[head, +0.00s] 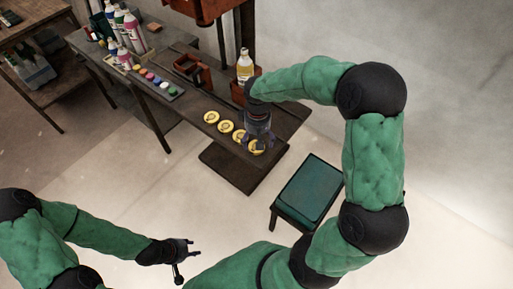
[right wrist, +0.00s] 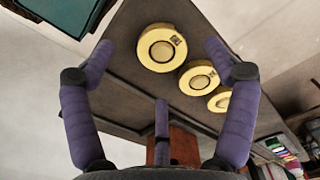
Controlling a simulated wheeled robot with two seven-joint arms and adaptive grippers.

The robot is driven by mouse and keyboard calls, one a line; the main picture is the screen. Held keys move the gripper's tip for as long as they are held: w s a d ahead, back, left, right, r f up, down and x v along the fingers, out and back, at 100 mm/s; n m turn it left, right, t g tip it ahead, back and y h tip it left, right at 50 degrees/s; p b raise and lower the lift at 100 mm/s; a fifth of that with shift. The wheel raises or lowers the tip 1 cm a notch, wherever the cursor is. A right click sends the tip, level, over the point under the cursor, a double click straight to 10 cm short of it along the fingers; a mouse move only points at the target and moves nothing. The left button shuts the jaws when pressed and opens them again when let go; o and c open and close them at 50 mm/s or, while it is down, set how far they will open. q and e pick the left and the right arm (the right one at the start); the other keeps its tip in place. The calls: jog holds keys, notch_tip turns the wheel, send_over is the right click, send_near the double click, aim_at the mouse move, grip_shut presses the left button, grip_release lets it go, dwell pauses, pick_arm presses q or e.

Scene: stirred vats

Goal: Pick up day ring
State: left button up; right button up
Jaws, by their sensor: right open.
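Several yellow rings lie in a row along the front edge of the dark table; the left ones (head: 211,117) (head: 226,126) show clearly in the head view. Which one is the day ring cannot be told, as their marks are too small to read. My right gripper (head: 258,143) is open above the row's right end, partly hiding the rings there. In the right wrist view its spread fingers frame the nearest yellow ring (right wrist: 147,58), with more rings (right wrist: 198,77) behind, and nothing is held. My left gripper (head: 186,258) is open and empty over the floor.
On the table (head: 290,122) stand a bottle (head: 245,66), a reddish-brown holder (head: 192,72) and a strip of coloured caps (head: 153,80). More bottles stand at the back left. A low stand with a green top (head: 309,188) is right of the table. Pale floor is open in front.

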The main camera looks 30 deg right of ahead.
notch_tip(320, 180, down, 5)
jog(key=shift+w+d+r+b, duration=0.15)
jog(key=shift+b, duration=0.85)
jog(key=c, duration=0.8)
